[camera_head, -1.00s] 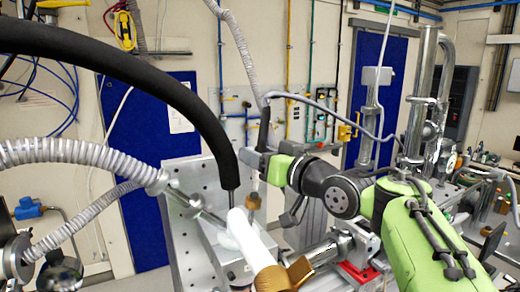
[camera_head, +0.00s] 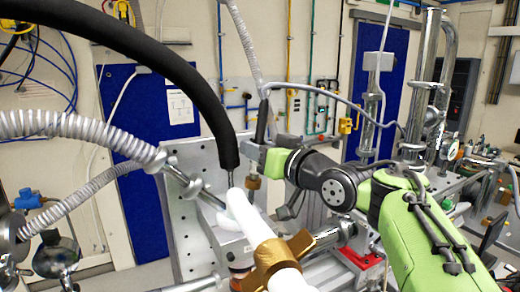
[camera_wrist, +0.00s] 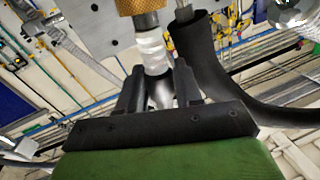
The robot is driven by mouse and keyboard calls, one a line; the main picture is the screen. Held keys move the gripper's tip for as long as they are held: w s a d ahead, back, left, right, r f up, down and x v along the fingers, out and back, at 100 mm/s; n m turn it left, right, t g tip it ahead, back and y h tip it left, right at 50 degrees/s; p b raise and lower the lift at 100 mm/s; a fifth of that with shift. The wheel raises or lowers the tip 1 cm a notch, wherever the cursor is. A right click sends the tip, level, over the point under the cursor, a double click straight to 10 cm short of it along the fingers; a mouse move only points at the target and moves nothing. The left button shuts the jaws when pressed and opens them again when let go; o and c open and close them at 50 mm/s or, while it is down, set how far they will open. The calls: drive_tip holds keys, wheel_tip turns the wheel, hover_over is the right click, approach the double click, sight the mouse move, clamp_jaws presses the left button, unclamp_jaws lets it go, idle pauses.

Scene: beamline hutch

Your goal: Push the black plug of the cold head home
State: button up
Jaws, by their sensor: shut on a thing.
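My gripper (camera_head: 256,156) is shut on the black plug (camera_head: 262,122), which stands upright with its dark body above the jaws and a grey cable (camera_head: 300,97) looping from it. Just below the jaws is a brass fitting (camera_head: 252,182) on the cold head. In the wrist view, my gripper (camera_wrist: 158,82) shows both dark fingers around a silvery barrel (camera_wrist: 153,50), in line with the knurled brass fitting (camera_wrist: 138,6). The jaws hide part of the plug. I cannot tell how deep the plug sits.
A thick black hose (camera_head: 180,72) bends down close left of my gripper onto a white elbow pipe (camera_head: 250,218); it also shows in the wrist view (camera_wrist: 205,60). A brass-coloured clamp (camera_head: 276,258) is in front. A perforated metal plate (camera_head: 190,185) stands behind on the left.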

drive_tip(key=o, duration=0.8)
drive_tip(key=shift+c, duration=0.2)
drive_tip(key=b+v, duration=0.3)
drive_tip(key=v, duration=1.2)
drive_tip(key=shift+s+d, duration=0.25)
